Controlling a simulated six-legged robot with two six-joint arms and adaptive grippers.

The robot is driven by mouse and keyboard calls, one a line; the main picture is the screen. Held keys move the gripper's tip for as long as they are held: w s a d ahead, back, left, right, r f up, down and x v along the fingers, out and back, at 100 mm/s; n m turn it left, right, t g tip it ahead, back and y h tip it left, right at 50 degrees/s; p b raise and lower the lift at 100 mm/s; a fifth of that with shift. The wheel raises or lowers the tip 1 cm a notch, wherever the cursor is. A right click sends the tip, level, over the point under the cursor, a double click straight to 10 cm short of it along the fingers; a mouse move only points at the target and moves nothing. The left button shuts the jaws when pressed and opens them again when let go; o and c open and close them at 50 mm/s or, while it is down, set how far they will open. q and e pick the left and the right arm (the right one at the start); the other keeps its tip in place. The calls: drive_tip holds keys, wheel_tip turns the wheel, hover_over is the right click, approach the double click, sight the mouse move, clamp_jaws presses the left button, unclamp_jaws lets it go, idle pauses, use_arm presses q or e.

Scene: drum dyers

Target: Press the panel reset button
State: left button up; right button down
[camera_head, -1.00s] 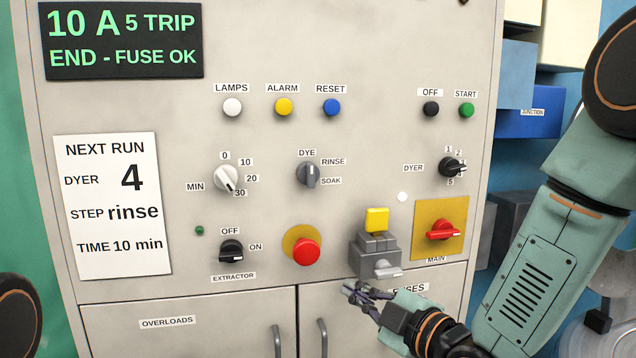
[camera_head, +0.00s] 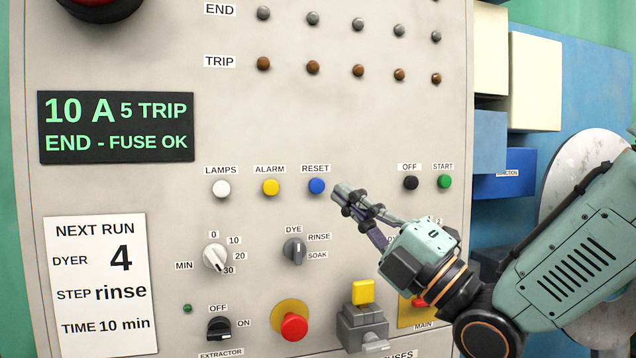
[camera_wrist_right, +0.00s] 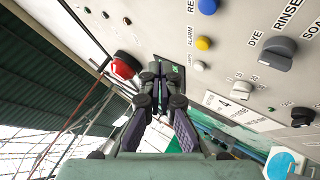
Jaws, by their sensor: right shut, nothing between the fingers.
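The blue RESET button (camera_head: 316,186) is on the grey panel (camera_head: 330,120), under its RESET label, to the right of the yellow ALARM button (camera_head: 270,187). My right gripper (camera_head: 345,194) is shut and empty, its fingertips just right of the blue button in the head view. Whether the tips touch the panel cannot be told. In the right wrist view the closed fingers (camera_wrist_right: 160,80) point along the panel, and the blue button (camera_wrist_right: 207,6) is at the top edge, apart from them. My left gripper is not in view.
A white LAMPS button (camera_head: 221,189) is at the left of the row; black OFF (camera_head: 410,183) and green START (camera_head: 444,181) buttons are at the right. A dye selector (camera_head: 294,251) and red mushroom button (camera_head: 294,326) sit below. Bare panel lies above the row.

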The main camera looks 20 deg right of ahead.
sight(317, 186)
drive_tip(key=shift+w+a, duration=0.15)
drive_tip(key=shift+w, duration=1.35)
drive_tip(key=shift+w+a, duration=0.15)
drive_tip(key=shift+w, duration=1.4)
drive_tip(key=shift+w+a, duration=0.15)
drive_tip(key=shift+w, duration=1.35)
drive_tip(key=shift+p, duration=0.3)
drive_tip(key=shift+s+d, duration=0.2)
drive_tip(key=shift+s, duration=0.05)
drive_tip(key=shift+w+a, duration=0.15)
drive_tip(key=shift+w, duration=0.05)
drive_tip(key=shift+s, duration=0.15)
